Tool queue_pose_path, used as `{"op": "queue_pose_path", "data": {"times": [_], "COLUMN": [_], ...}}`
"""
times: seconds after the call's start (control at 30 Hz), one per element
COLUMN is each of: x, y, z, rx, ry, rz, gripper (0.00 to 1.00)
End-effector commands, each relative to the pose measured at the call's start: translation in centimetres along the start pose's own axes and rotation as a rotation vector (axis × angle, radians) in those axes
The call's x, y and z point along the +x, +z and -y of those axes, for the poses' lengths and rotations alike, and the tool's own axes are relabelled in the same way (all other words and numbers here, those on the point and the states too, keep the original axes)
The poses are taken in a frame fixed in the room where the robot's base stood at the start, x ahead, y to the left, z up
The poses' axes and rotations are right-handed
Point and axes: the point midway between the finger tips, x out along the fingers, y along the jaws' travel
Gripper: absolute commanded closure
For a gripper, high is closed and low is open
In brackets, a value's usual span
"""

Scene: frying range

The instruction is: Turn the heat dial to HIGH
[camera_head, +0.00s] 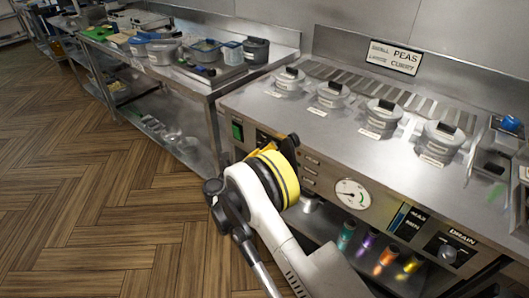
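My arm, white with a yellow and black wrist, reaches up from the bottom toward the front panel (322,178) of the steel range. Only a dark part of my gripper (290,146) shows at its far end, close to the panel. Its fingers are hidden, so I cannot see whether they are open or touch anything. I cannot make out the heat dial or a HIGH mark; my wrist and gripper cover part of the panel. A green switch (237,130) is left of my gripper. A round white gauge (352,194) is to its right.
A DRAIN knob (447,253) and a MAX/MIN strip (409,222) are at the panel's right. Several lidded pots (385,115) sit in the range top. A side table (210,88) with containers stands at left. Open wooden floor (80,180) lies left of my arm.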

Motion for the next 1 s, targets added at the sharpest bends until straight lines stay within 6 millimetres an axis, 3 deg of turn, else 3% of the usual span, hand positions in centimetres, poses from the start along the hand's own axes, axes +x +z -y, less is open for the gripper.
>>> {"op": "queue_pose_path", "data": {"times": [0.13, 0.3, 0.33, 0.73, 1.0], "x": [-0.01, -0.02, -0.02, 0.02, 0.03], "y": [0.03, 0.02, 0.02, 0.03, 0.01], "z": [0.03, 0.02, 0.02, 0.05, 0.11], "rx": [0.000, 0.000, 0.000, 0.031, 0.183], "ry": [0.000, 0.000, 0.000, -0.001, -0.005], "rz": [0.000, 0.000, 0.000, 0.001, 0.005], "gripper": [0.36, 0.87, 0.90, 0.90, 0.90]}}
